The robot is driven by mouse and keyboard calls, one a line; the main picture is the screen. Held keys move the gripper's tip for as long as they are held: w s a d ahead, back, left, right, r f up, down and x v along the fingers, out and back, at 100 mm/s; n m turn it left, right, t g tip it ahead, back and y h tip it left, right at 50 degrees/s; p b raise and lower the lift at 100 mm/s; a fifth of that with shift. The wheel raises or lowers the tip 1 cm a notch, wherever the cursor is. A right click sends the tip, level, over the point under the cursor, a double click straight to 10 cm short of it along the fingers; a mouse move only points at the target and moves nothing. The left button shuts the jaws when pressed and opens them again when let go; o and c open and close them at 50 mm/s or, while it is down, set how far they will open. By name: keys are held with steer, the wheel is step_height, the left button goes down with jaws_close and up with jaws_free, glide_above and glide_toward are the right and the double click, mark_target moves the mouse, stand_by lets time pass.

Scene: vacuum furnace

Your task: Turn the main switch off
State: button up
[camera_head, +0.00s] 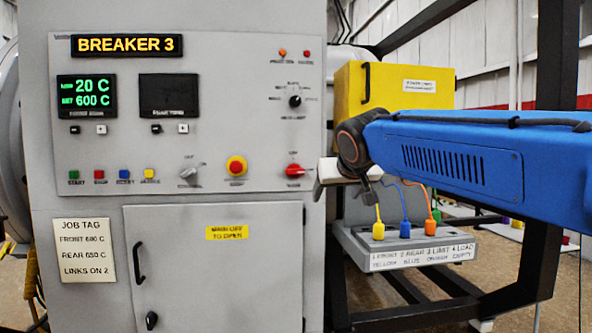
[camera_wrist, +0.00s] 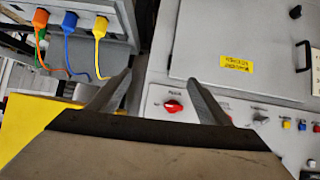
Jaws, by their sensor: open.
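A red rotary switch (camera_head: 293,170), which looks like the main switch, is at the lower right of the grey control panel. Its handle lies roughly level; its small labels are hard to read. It also shows in the wrist view as a red knob (camera_wrist: 173,106) between the finger lines. My gripper (camera_wrist: 160,88) is open and empty, with one finger either side of the picture's middle. In the head view my gripper (camera_head: 336,173) is just right of the red switch, apart from it and partly hidden by my blue arm.
A red-and-yellow emergency button (camera_head: 236,167) and a grey knob (camera_head: 189,172) sit left of the switch. A yellow box (camera_head: 395,88) is at the right. Yellow, blue and orange plugs stand on a grey link block (camera_head: 405,250) below my arm. A closed door (camera_head: 215,275) is below.

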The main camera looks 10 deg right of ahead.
steer(key=w+a+r+t, duration=0.2)
steer(key=w+a+r, duration=0.5)
steer(key=w+r, duration=0.25)
glide_toward(295, 171)
steer(key=x, duration=0.9)
steer(key=shift+w+r+y, duration=0.15)
steer(key=shift+r+y, duration=0.15)
steer(key=shift+r, duration=0.05)
steer(key=shift+d, duration=0.1)
steer(key=c, duration=1)
steer(key=shift+c, duration=0.2)
